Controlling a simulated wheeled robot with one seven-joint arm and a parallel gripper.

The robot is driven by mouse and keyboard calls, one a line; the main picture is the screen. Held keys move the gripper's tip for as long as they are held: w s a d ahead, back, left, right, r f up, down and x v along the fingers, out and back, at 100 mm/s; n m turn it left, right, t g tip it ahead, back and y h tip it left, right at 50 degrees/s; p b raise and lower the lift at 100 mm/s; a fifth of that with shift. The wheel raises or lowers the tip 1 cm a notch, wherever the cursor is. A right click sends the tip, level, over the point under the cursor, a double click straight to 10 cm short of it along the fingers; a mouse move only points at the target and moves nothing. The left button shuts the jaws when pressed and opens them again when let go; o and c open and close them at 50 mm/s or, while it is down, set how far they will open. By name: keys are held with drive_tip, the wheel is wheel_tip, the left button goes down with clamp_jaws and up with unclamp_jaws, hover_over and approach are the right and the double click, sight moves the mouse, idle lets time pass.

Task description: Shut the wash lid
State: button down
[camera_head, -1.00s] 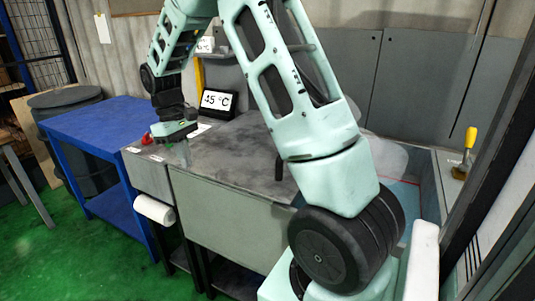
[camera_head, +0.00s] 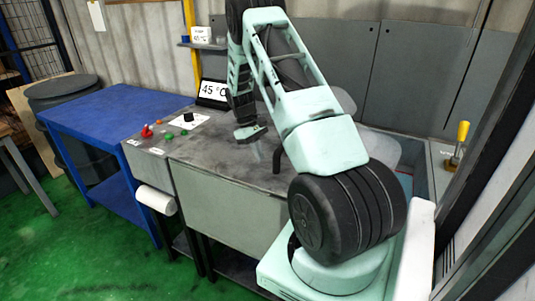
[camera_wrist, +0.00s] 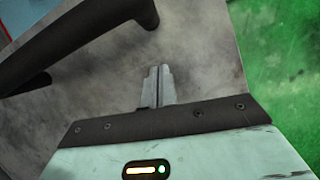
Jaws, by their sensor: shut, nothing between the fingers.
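The wash lid (camera_head: 215,147) is a worn grey panel. It looks flat and level on top of the grey cabinet; my arm hides its right part, so I cannot tell whether it is fully seated. Its black bar handle (camera_head: 280,158) stands up near the front edge. In the wrist view the handle (camera_wrist: 85,38) curves across the upper left, above the grey lid surface (camera_wrist: 195,60). My gripper (camera_head: 256,154) is shut and empty, just left of the handle and above the lid. Its closed fingertips (camera_wrist: 160,70) show beside the handle, apart from it.
A control panel with a red knob (camera_head: 146,131) and green buttons sits left of the lid. A blue table (camera_head: 110,112) is at left. A yellow-handled tool (camera_head: 461,140) stands at right. Green floor (camera_head: 80,240) lies open in front.

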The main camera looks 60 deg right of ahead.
sight(272, 170)
drive_tip(key=s, duration=0.1)
drive_tip(key=s+p, duration=0.1)
drive_tip(key=shift+s+a+r, duration=0.2)
drive_tip(key=shift+s+r, duration=0.05)
drive_tip(key=shift+s, duration=0.1)
drive_tip(key=shift+s+f, duration=0.15)
drive_tip(key=shift+s, duration=0.45)
drive_tip(key=s+d+p, duration=0.1)
drive_tip(key=s+d, duration=0.2)
drive_tip(key=s, duration=4)
drive_tip(key=shift+s+d, duration=0.15)
drive_tip(key=shift+s, duration=0.25)
